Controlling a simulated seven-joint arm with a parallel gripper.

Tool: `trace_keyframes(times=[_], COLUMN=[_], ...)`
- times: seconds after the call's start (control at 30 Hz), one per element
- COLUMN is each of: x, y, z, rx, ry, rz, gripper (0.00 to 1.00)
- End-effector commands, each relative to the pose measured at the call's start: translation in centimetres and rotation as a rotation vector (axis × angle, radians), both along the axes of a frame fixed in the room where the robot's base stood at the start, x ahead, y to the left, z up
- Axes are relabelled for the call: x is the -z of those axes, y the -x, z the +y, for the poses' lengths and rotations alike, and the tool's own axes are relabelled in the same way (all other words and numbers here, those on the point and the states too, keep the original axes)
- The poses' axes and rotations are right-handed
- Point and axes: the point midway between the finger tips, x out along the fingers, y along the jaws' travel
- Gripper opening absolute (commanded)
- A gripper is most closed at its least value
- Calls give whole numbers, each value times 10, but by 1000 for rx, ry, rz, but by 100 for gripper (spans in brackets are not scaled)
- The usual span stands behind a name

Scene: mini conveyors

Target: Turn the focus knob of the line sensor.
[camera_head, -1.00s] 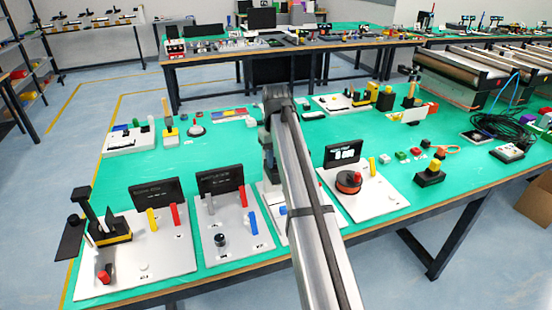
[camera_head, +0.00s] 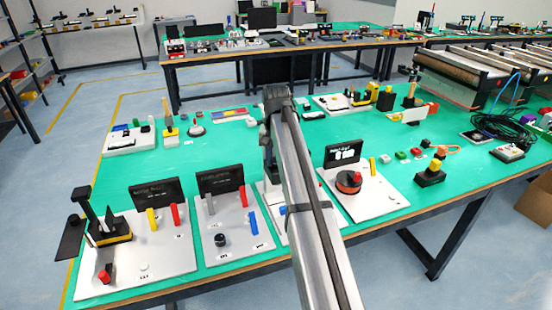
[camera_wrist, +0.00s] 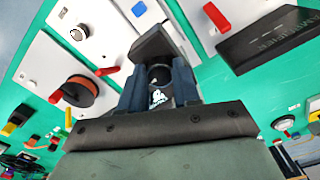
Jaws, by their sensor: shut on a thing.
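In the wrist view my gripper (camera_wrist: 157,78) has its two dark blue fingers closed on either side of a dark round knob-like piece (camera_wrist: 158,97) with a white mark. A black, flat, square-ended part (camera_wrist: 156,44) stands just beyond the fingertips. I take the round piece for the focus knob, but its label cannot be read. In the head view my arm covers most of this board, and the gripped piece is hidden.
A board with a red-and-black spool (camera_wrist: 80,90) is beside it; the spool also shows in the head view (camera_head: 348,182). On the other side are boards with a black knob (camera_head: 220,240), levers and upright black displays (camera_head: 221,180). The green bench behind has free room.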

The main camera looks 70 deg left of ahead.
Motion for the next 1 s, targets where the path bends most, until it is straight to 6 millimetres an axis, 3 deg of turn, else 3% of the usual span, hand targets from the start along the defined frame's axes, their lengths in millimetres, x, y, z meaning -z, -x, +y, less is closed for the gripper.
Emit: trace_keyframes(times=[0.47,0.5,0.73,1.0], x=[0,0,0,-1], y=[0,0,0,0], z=[0,0,0,0], rx=[18,18,17,17], ry=[-1,-1,-1,0], rz=[0,0,0,0], gripper=[1,34,56,57])
